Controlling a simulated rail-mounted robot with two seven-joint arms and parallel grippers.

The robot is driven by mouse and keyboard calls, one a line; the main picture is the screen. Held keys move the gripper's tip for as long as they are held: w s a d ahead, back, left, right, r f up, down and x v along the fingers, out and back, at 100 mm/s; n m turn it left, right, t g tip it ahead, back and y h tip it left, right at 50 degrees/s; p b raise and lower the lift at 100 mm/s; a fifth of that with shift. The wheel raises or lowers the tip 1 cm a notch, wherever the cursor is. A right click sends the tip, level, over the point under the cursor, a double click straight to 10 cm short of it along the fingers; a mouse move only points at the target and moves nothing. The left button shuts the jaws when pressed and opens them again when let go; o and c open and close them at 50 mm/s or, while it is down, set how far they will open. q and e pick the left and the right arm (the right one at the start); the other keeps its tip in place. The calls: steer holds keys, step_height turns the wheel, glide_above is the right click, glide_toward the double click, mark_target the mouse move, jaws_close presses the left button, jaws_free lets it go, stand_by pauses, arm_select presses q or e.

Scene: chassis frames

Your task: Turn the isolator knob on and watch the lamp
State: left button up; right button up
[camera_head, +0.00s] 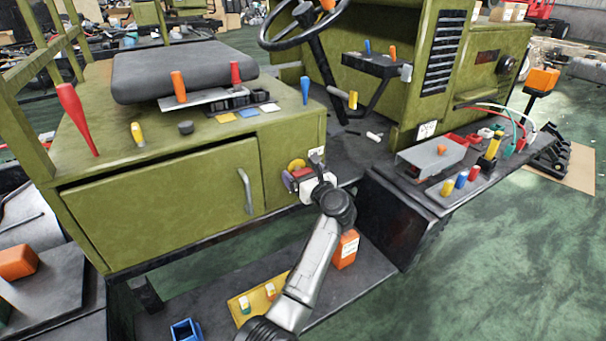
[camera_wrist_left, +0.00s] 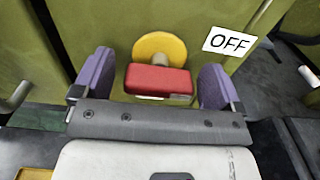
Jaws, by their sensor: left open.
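The isolator knob (camera_wrist_left: 158,80) is a red bar in front of a yellow disc (camera_wrist_left: 158,47) on the green cabinet's end panel. The red bar lies roughly level in the left wrist view. A white sign reading OFF (camera_wrist_left: 230,41) is to its right. The yellow disc also shows in the head view (camera_head: 296,164), partly hidden by my gripper. My left gripper (camera_head: 294,179) is open at the panel, its purple fingers (camera_wrist_left: 157,82) on either side of the red bar, with visible gaps. I cannot tell for sure which thing is the lamp. My right gripper is not in view.
The green cabinet (camera_head: 160,200) carries a black seat (camera_head: 185,70) and several loose tools. A dark step (camera_head: 220,310) below holds a yellow tray (camera_head: 258,298) and an orange box (camera_head: 345,250). A side shelf (camera_head: 440,200) at right holds a grey box and coloured parts.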

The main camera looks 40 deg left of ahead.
arm_select(q)
steer(key=shift+c, duration=0.4)
steer(key=c, duration=0.9)
steer(key=shift+o, duration=0.2)
steer(key=shift+r+m+p, duration=0.2)
steer(key=shift+m+p, duration=0.3)
steer(key=shift+p, duration=0.35)
steer(key=m+p, duration=0.8)
steer(key=p, duration=0.1)
steer(key=shift+w+d+m+p, duration=0.1)
steer(key=shift+w+m+p, duration=0.05)
steer(key=shift+m+p, duration=0.2)
steer(key=m+p, duration=0.3)
steer(key=m, duration=0.2)
steer(key=shift+f+p, duration=0.2)
steer(key=shift+p, duration=0.15)
steer(key=shift+f+m+p, duration=0.15)
steer(key=shift+m+p, duration=0.6)
steer(key=shift+m, duration=0.8)
steer(key=o, duration=0.9)
